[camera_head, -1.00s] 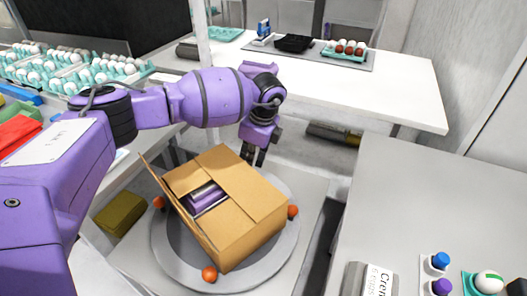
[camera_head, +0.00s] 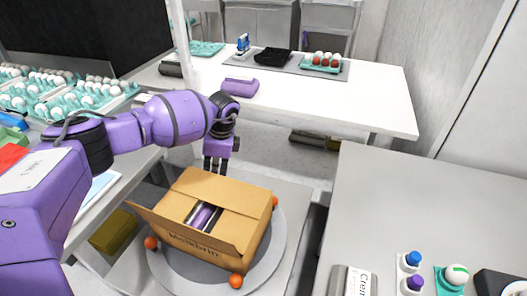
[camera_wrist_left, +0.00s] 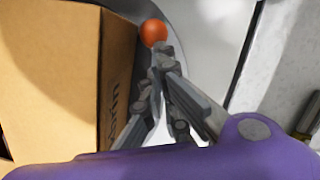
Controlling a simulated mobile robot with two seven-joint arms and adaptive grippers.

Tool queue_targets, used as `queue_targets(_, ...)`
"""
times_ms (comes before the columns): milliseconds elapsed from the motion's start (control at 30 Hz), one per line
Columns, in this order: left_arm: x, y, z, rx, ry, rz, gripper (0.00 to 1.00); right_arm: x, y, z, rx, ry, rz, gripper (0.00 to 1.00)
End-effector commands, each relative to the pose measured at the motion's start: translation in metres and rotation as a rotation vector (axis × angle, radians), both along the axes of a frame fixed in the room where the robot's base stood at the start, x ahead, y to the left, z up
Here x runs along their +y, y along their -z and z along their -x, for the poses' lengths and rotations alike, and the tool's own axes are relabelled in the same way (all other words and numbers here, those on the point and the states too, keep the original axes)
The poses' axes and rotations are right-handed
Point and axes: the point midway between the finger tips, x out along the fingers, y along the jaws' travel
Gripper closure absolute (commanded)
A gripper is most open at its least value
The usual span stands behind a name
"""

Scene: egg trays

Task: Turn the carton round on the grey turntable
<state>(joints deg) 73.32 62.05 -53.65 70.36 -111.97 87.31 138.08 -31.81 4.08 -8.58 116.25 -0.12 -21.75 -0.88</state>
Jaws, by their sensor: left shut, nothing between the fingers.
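The brown carton (camera_head: 225,192) stands on the round grey turntable (camera_head: 268,258) in the head view. Its flaps are open toward the front left, printed lettering faces the front, and purple and silver items (camera_head: 204,216) show inside. Orange knobs (camera_head: 236,281) sit around the turntable rim. My left gripper (camera_head: 215,165) points down behind the carton's far side, its tips partly hidden there. In the left wrist view the closed, empty fingers (camera_wrist_left: 160,62) are beside the carton wall (camera_wrist_left: 117,75) and close to an orange knob (camera_wrist_left: 153,32). I cannot tell whether they touch either. My right gripper is not in view.
Egg trays (camera_head: 60,98) fill the left bench. A grey counter (camera_head: 410,200) stands right of the turntable.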

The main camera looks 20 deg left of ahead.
Motion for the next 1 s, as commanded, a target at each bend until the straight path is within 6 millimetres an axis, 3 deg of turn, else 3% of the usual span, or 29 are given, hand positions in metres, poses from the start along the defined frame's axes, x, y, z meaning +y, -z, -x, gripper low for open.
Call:
queue_targets(267,0.000,0.004,0.002,0.005,0.001,0.000,1.00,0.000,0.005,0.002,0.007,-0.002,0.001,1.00)
queue_targets(433,-0.001,-0.005,0.000,0.001,0.003,0.001,1.00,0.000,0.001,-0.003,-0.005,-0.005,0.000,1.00)
queue_targets(800,-0.016,-0.077,-0.007,0.000,0.003,0.000,1.00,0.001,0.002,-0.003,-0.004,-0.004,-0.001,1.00)
queue_targets(1000,-0.022,-0.105,-0.009,0.003,0.002,0.000,1.00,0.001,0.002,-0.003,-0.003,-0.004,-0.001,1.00)
